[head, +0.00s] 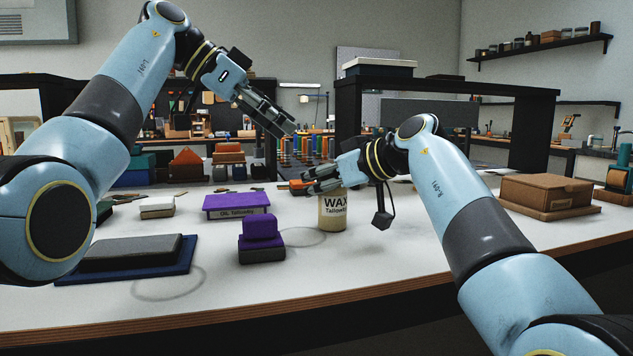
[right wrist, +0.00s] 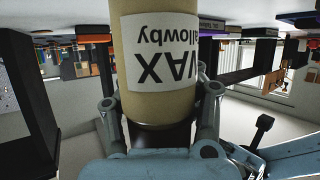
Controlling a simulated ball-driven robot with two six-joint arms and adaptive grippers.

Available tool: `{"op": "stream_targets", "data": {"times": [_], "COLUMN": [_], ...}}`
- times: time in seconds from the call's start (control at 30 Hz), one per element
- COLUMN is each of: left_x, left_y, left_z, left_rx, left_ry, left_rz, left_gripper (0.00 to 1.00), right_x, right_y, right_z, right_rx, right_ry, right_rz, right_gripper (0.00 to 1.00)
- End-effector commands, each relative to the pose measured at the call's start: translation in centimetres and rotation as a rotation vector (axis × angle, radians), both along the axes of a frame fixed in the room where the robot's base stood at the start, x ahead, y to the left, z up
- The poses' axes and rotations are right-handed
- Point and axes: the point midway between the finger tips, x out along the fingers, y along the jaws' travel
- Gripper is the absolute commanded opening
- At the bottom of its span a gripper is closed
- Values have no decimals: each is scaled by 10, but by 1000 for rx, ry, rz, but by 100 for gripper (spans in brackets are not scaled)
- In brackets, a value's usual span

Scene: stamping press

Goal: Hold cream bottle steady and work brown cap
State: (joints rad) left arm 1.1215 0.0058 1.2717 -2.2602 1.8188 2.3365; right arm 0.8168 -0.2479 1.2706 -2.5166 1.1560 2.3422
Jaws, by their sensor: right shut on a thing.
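The cream bottle (head: 333,217) with its "WAX Tallowby" label stands upright on the white table. It fills the middle of the inverted right wrist view (right wrist: 155,104). A dark brown cap (right wrist: 160,137) shows at its top end in that view; in the head view the fingers hide it. My right gripper (head: 322,181) comes in from the right at the bottle's top, shut on the cap, with fingers (right wrist: 160,100) on either side. My left gripper (head: 285,127) is up in the air, left of and above the bottle, apart from it. Its opening is unclear.
A purple block on a dark box (head: 262,241) and a purple-topped box (head: 236,205) stand left of the bottle. A grey slab on a blue mat (head: 130,252) lies farther left. A brown carton (head: 546,192) sits at right. The table in front of the bottle is clear.

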Motion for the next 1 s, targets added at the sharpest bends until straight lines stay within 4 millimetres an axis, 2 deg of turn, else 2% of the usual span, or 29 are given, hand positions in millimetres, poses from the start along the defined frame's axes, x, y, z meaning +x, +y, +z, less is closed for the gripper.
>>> {"op": "stream_targets", "data": {"times": [1.0], "left_x": [-1], "left_y": [0], "left_z": [7], "left_rx": [0], "left_ry": [-3], "left_rz": [0], "left_gripper": [38], "right_x": [-1], "right_y": [0], "right_z": [-4], "right_rx": [-2], "right_ry": [7], "right_rz": [1], "right_gripper": [0]}}
